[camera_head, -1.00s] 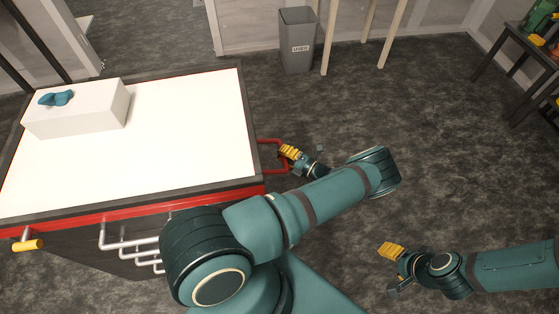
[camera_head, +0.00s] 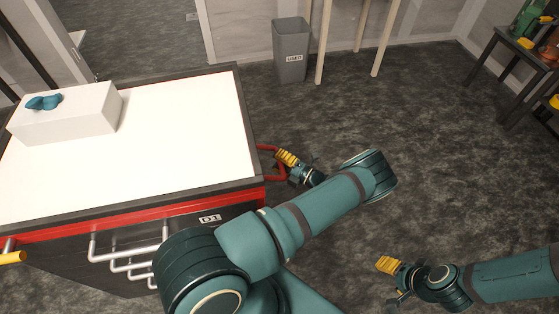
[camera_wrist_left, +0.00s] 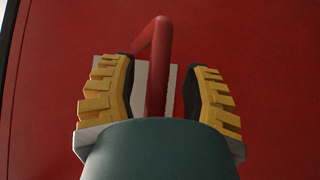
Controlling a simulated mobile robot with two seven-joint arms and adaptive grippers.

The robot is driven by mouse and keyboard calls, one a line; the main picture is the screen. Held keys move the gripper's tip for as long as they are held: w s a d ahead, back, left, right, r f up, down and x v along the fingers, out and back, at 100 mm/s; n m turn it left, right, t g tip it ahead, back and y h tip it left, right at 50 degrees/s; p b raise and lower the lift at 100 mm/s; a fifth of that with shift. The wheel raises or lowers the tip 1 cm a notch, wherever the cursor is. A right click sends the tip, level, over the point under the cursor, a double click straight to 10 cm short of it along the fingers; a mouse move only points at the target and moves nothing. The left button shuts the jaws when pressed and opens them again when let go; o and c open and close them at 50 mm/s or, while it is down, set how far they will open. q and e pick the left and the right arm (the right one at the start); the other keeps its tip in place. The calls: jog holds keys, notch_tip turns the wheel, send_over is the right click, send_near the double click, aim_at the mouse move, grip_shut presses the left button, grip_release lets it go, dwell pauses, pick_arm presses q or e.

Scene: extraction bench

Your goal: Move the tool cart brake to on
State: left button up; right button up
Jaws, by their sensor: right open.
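The tool cart (camera_head: 170,130) has a white top, red trim and a dark front with silver drawer handles. A red bar handle (camera_head: 268,148) sticks out from its right side. My left gripper (camera_head: 285,156) is at this handle. In the left wrist view the red bar (camera_wrist_left: 159,70) runs between the two yellow fingers of my open left gripper (camera_wrist_left: 157,95), with a gap on each side. A yellow-ended lever (camera_head: 12,257), possibly the brake, is at the cart's front left, cut by the picture edge. My right gripper (camera_head: 386,265) is open and empty over the floor.
A white box (camera_head: 65,115) with a blue object (camera_head: 44,102) on it stands on the cart top. A grey bin (camera_head: 291,50) is by the far wall. A dark table (camera_head: 497,38) with coloured items is at the far right.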

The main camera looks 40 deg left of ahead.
pick_arm(q)
jog(key=shift+w+d, duration=0.1)
jog(key=w+d, duration=0.1)
jog(key=d, duration=1.1)
jog(key=shift+f, duration=0.3)
jog(key=shift+w, duration=0.1)
jog(key=s+f+n+g+h, duration=0.4)
jog(key=s+f+n+h, duration=0.2)
jog(key=s+n+h, duration=0.3)
jog(key=s+d+n+h, duration=0.7)
jog(key=d+n+h, duration=0.1)
jog(key=n, duration=0.2)
jog(key=w+d+r+n+t+h, duration=0.1)
jog(key=d+r+n+t+h, duration=0.4)
jog(key=r+n, duration=0.7)
jog(key=d+n+t, duration=0.2)
jog(key=n, duration=0.4)
jog(key=shift+d+t, duration=0.2)
jog(key=shift+t, duration=0.2)
